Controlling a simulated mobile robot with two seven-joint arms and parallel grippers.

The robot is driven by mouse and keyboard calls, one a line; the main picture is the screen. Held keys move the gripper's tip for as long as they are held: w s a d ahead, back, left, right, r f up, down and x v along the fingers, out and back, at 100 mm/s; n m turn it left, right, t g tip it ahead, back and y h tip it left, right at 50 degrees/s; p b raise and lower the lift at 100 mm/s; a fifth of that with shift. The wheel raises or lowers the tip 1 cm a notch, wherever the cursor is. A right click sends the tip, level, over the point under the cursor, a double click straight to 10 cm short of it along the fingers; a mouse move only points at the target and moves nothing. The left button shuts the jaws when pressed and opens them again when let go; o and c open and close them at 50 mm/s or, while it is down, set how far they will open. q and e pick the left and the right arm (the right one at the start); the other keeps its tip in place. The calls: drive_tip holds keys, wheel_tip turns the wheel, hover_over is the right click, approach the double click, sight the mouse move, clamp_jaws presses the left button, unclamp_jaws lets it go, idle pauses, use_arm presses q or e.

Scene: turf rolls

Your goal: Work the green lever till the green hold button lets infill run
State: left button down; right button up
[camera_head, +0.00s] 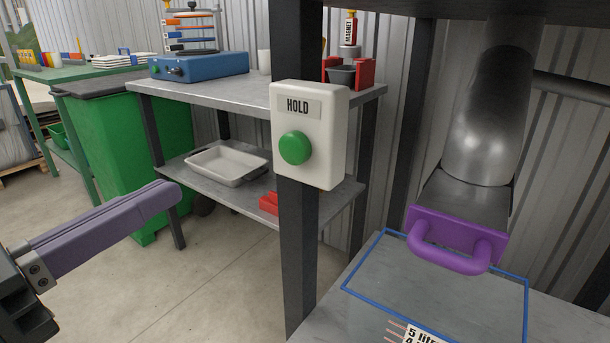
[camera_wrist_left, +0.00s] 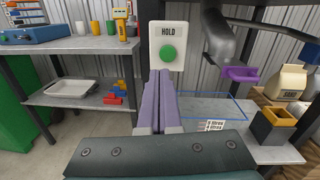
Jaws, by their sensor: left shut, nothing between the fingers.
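The green hold button (camera_head: 295,148) sits on a white box (camera_head: 325,125) labelled HOLD, fixed to a dark post. The button also shows in the left wrist view (camera_wrist_left: 167,53). No green lever shows; a purple handle (camera_head: 455,245) is on the plate at the mouth of the metal chute (camera_head: 490,120). Below it stands a clear blue-rimmed box (camera_head: 440,295) with a litre scale; I see no infill in it. My left gripper (camera_head: 170,192) is shut and empty, left of the post and apart from the button. Its fingers (camera_wrist_left: 160,78) point toward the HOLD box. My right gripper is out of view.
The dark post (camera_head: 297,245) stands between my left gripper and the clear box. Behind it is a grey shelf unit (camera_head: 210,90) with a white tray (camera_head: 228,163) and a blue device (camera_head: 200,65). A green bin (camera_head: 130,150) stands left. Open floor lies below my gripper.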

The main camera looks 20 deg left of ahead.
sight(290, 151)
use_arm(q)
drive_tip(key=shift+s+d+f+m+h, duration=0.15)
drive_tip(key=shift+d+f+m+h, duration=0.15)
drive_tip(key=shift+f+m+h, duration=0.55)
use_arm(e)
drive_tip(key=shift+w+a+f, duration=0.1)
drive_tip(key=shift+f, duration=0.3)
use_arm(q)
drive_tip(key=shift+r+y, duration=0.1)
drive_tip(key=shift+y, duration=0.15)
